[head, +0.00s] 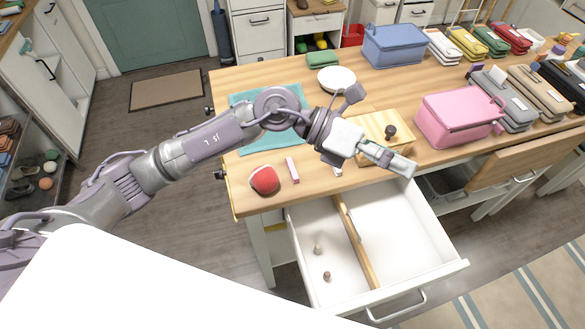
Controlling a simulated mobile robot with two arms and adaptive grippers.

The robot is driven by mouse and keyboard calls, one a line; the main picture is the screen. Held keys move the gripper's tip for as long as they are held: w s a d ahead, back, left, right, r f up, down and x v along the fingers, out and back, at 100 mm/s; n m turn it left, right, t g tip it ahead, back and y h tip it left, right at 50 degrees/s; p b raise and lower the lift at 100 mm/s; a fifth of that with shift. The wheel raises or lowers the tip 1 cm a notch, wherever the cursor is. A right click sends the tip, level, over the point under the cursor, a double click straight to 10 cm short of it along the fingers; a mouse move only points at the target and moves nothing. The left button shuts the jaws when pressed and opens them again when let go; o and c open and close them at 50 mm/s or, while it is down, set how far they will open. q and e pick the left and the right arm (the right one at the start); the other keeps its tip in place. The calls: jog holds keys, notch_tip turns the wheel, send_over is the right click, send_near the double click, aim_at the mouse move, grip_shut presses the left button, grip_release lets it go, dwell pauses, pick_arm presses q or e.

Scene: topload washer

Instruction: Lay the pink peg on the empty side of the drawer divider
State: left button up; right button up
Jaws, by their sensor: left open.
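The pink peg (292,170) stands or lies on the wooden tabletop near its front edge, beside a red and white round object (264,180). The white drawer (410,225) is pulled open below the table. A wooden divider (354,243) splits it. The left side holds a pale peg (318,249) and a brown peg (327,276); the right side looks bare. My left gripper (400,164) is open and empty, above the table's front edge and the back of the drawer, to the right of the pink peg. My right gripper is not in view.
A wooden box with a dark knob (390,131) is behind my left gripper. A pink case (459,117) stands to its right. A teal cloth (262,139) and white bowl (337,79) lie further back. My arm crosses over the cloth.

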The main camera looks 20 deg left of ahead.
pick_arm(q)
jog(key=w+a+f+m+y, duration=0.2)
jog(key=w+a+f+y, duration=0.2)
jog(key=a+f+y, duration=0.4)
jog(key=t+y, duration=0.1)
jog(key=y, duration=0.5)
send_near(292, 167)
jog(key=f+p, duration=0.2)
jog(key=f, duration=0.1)
jog(key=shift+d+f, duration=0.1)
jog(key=shift+d, duration=0.1)
jog(key=shift+f+p, duration=0.45)
jog(key=shift+p, duration=0.2)
jog(key=f+p, duration=0.1)
jog(key=f, duration=0.1)
jog(key=f+p, duration=0.1)
jog(key=shift+d+f, duration=0.2)
jog(key=shift+f, duration=0.65)
jog(key=c, duration=0.8)
jog(key=shift+o, duration=0.2)
jog(key=shift+r, duration=0.15)
